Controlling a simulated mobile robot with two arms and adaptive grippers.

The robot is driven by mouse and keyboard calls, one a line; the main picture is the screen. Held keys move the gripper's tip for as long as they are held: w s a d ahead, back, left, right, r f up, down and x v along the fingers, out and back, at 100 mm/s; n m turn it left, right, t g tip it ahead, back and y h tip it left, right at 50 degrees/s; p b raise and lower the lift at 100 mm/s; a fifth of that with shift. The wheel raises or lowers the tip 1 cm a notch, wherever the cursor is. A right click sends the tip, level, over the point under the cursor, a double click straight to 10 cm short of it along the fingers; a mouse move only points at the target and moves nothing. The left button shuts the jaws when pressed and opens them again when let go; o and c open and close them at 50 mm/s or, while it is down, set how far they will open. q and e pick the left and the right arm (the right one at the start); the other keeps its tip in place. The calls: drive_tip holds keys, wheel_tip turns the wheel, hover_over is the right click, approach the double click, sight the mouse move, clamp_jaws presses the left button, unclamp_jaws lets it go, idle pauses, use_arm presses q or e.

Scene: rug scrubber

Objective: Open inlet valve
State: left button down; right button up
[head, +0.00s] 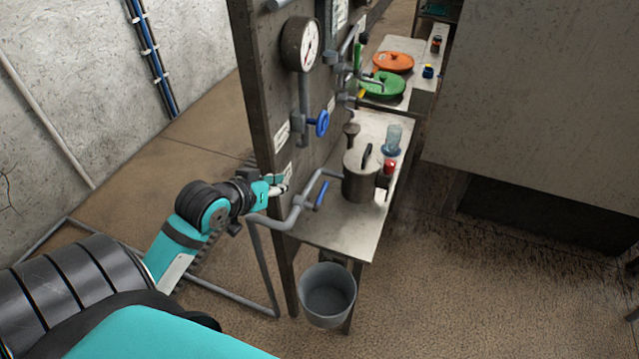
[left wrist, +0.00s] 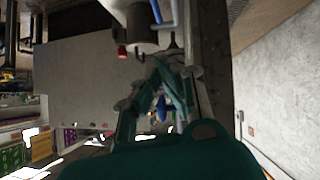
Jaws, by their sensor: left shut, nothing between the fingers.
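A blue round handwheel (head: 322,123) sits on a grey pipe below a pressure gauge (head: 301,44) on the upright panel. A blue lever (head: 320,195) is on a lower pipe that runs to the table. The labels are too small to read, so I cannot tell which is the inlet valve. My left gripper (head: 284,188) is shut and empty beside the panel's front edge, left of the lever and below the handwheel. In the left wrist view its fingers (left wrist: 168,85) show with a blue part (left wrist: 160,107) between the finger links, likely the handwheel behind. The lever (left wrist: 157,12) also shows there.
The grey table (head: 340,235) holds a metal pot (head: 359,178), a red-topped item (head: 389,168) and a clear bottle (head: 393,138). Floor to the right is clear.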

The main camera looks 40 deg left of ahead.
use_arm(q)
drive_tip(key=p, duration=0.1)
hover_over(324, 187)
drive_tip(key=s, duration=0.4)
wheel_tip(324, 187, down, 11)
drive_tip(key=f, duration=0.1)
drive_tip(key=w+f, duration=0.1)
drive_tip(key=f, duration=0.1)
drive_tip(key=shift+w, duration=0.3)
drive_tip(key=shift+w+d+f, duration=0.1)
drive_tip(key=shift+f, duration=0.4)
use_arm(e)
drive_tip(key=shift+s+a+r, duration=0.1)
drive_tip(key=shift+s+r, duration=0.05)
drive_tip(key=shift+r, duration=0.65)
use_arm(q)
drive_tip(key=shift+p, duration=0.3)
drive_tip(key=shift+w+f+g+p, duration=0.2)
drive_tip(key=shift+g+p, duration=0.2)
drive_tip(key=shift+p, duration=0.15)
drive_tip(key=shift+w+f, duration=0.1)
drive_tip(key=shift+f, duration=0.6)
use_arm(e)
drive_tip(key=shift+r, duration=0.6)
